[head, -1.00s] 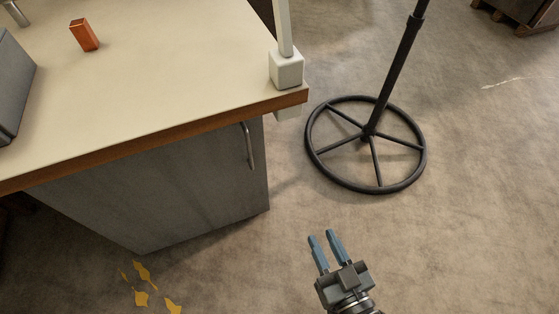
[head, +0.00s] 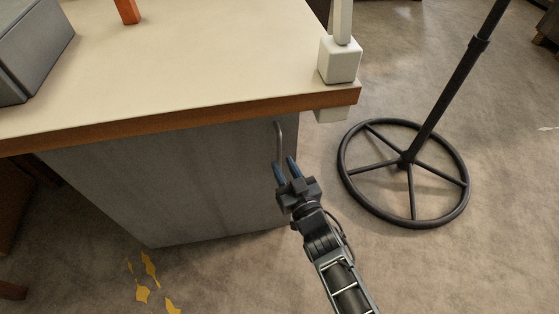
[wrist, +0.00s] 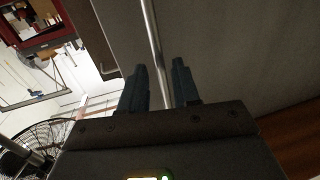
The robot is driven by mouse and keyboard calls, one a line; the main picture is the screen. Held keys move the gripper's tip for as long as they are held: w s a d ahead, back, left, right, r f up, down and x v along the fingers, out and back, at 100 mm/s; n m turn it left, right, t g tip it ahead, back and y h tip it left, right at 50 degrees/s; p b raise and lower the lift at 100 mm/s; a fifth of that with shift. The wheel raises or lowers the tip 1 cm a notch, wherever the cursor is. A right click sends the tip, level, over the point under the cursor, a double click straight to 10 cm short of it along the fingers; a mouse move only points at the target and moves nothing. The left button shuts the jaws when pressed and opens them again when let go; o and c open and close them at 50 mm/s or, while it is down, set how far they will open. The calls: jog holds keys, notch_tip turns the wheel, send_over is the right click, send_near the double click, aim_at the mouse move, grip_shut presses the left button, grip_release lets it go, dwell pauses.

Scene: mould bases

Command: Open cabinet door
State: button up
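The grey cabinet door (head: 180,185) under the counter looks closed. Its curved metal handle (head: 281,138) is upright near the door's right edge. My gripper (head: 286,168) is at the handle's lower part, fingers pointing toward the door. In the wrist view, the handle (wrist: 151,35) runs as a bar between the two dark fingers of my gripper (wrist: 159,85). The fingers are apart, with a gap beside the bar, so the gripper looks open. The handle's lower end is hidden by the gripper in the head view.
The pale countertop (head: 190,65) has a brown edge overhanging the door. A white post base (head: 339,60) is clamped at its right corner. A black stand with a wheel-shaped foot (head: 404,219) is on the floor to the right.

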aim_at(280, 161)
jog(key=shift+b+x, duration=0.45)
jog(key=shift+x, duration=1.3)
grip_shut()
